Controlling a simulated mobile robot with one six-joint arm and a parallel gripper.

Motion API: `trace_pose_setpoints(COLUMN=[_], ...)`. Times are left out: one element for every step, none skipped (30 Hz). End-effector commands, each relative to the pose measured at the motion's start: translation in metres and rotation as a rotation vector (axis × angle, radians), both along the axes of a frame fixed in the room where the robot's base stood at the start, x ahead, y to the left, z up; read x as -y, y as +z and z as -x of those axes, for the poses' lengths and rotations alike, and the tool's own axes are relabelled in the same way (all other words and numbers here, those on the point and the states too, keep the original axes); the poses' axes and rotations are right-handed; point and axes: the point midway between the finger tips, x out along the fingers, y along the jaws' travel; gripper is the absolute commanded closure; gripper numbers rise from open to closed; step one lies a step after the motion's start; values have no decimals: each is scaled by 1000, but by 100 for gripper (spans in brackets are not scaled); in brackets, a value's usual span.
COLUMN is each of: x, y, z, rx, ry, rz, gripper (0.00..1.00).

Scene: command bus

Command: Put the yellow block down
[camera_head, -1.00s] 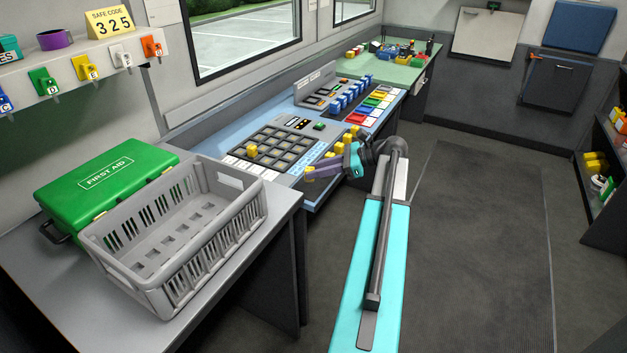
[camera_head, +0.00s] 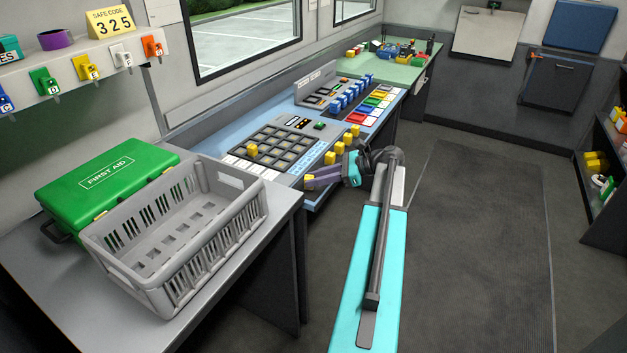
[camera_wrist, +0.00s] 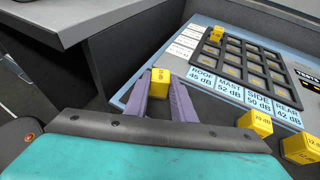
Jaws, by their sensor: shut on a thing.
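My gripper (camera_head: 311,181) is at the near edge of the blue console, its purple fingers pointing left. In the wrist view my gripper (camera_wrist: 163,88) is shut on a yellow block (camera_wrist: 160,75), held between the fingertips; the block shows small in the head view (camera_head: 308,179). Another yellow block (camera_head: 252,150) sits in the dark grid tray (camera_head: 286,134); it also shows in the wrist view (camera_wrist: 216,34). Several more yellow blocks (camera_head: 338,148) stand in a row right of the tray; one is marked "39 dB" (camera_wrist: 255,123). I cannot tell whether the held block touches the console.
Labels (camera_wrist: 231,89) with dB values line the tray's near side. A grey basket (camera_head: 245,209) and green first aid case (camera_head: 110,180) stand on the near table (camera_head: 285,205). Coloured buttons and blue levers (camera_head: 345,97) lie farther along. The floor (camera_head: 470,240) at right is clear.

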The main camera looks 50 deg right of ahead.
Motion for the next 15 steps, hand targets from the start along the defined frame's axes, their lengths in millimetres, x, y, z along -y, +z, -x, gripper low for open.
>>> trace_pose_setpoints(x=[0,0,0,0,0,0,0,0,0,0,0,0,0,0,0], y=[0,0,0,0,0,0,-1,-1,-2,-3,-3,-3,-3,-2,-2], z=[0,0,0,0,0,0,0,0,0,0,0,0,0,0,0], rx=[0,0,0,0,0,0,0,0,0,0,0,0,0,0,0], ry=[0,0,0,0,-1,0,0,0,0,0,-1,-1,-1,-1,-1], rz=[0,0,0,0,0,0,0,0,0,0,0,0,0,0,0], gripper=[100,100,100,100,100,100,100,100,100,74,69,62,58,58,58])
